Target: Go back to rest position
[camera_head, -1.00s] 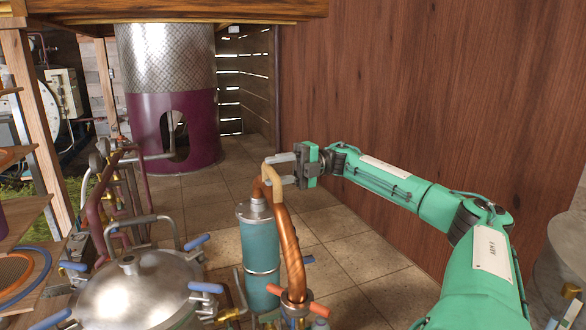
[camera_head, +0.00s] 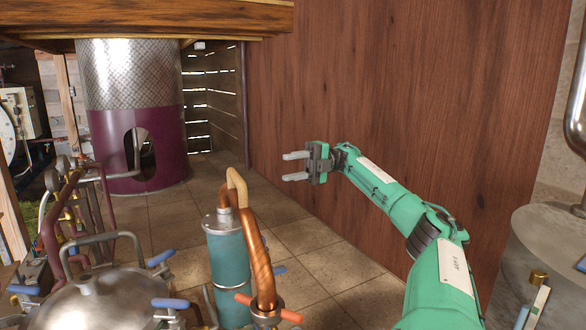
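My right gripper (camera_head: 297,167) shows in the head view, to the right of and above the top of the copper pipe. Its two grey fingers point left and are apart, with nothing between them. My green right arm (camera_head: 400,205) reaches in from the lower right. The teal cylinder (camera_head: 228,262) stands upright at the lower middle, with the curved copper pipe (camera_head: 259,262) rising beside it to a tan bend (camera_head: 237,184). The gripper is apart from the pipe. My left gripper is not in view.
A steel lidded pot (camera_head: 92,305) with blue-handled clamps stands at the lower left. A purple and metal tower (camera_head: 137,120) stands at the back. A grey drum (camera_head: 548,255) is at the right. A wooden wall (camera_head: 400,90) runs behind my arm. Tiled floor (camera_head: 330,265) is open between.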

